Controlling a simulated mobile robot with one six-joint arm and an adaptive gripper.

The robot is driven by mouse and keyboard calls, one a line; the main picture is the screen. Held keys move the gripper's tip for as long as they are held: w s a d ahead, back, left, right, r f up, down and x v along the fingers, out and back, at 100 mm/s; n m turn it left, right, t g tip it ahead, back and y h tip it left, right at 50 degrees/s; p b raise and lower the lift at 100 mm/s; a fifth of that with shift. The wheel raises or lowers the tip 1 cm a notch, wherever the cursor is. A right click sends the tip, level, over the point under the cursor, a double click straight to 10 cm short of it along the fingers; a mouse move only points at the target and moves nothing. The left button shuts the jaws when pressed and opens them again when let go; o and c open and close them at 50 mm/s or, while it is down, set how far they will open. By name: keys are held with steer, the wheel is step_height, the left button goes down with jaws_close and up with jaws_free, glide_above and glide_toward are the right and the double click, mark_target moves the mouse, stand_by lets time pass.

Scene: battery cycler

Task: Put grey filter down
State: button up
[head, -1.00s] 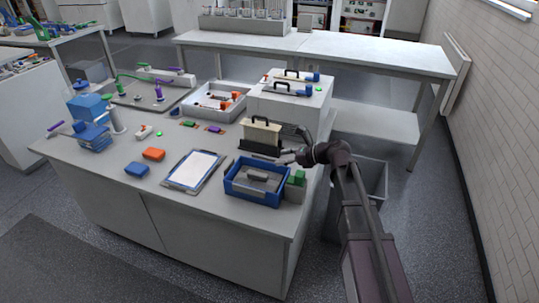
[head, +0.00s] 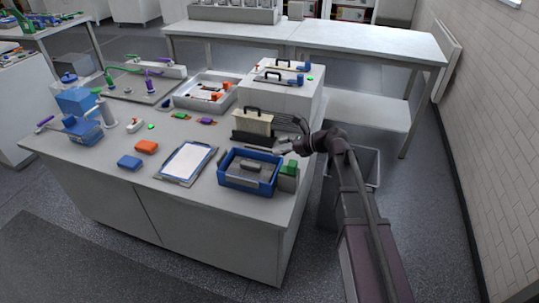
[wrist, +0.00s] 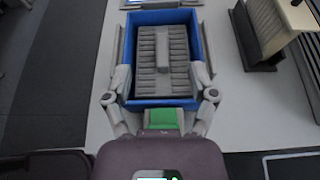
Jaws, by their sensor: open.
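The grey filter (wrist: 163,60), a ribbed block with a raised central bar, lies inside a blue bin (wrist: 163,104) in the wrist view. In the head view the grey filter (head: 252,166) also shows within the blue bin (head: 246,184) at the front right of the bench. My gripper (wrist: 162,80) is open, its fingers spread to either side over the bin's near part, apart from the filter.
A clipboard (head: 187,163) lies to the left. A grey waste bin (head: 366,165) stands beside the bench.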

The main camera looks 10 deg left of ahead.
steer(key=a+p, duration=0.1)
step_height(320, 180, up, 2)
steer(key=r+g+h+p, duration=0.1)
steer(key=h+p, duration=1.2)
glide_above(250, 164)
steer(key=shift+w+f, duration=0.15)
steer(key=shift+f, duration=0.1)
steer(key=shift+f+b, duration=0.15)
steer(key=shift+b, duration=0.2)
step_height(250, 164, down, 8)
steer(key=b, duration=0.8)
steer(key=shift+f, duration=0.2)
steer(key=shift+f+b, duration=0.1)
steer(key=shift+b, duration=0.2)
steer(key=shift+d+f+b, duration=0.1)
steer(key=shift+f+b, duration=2.4)
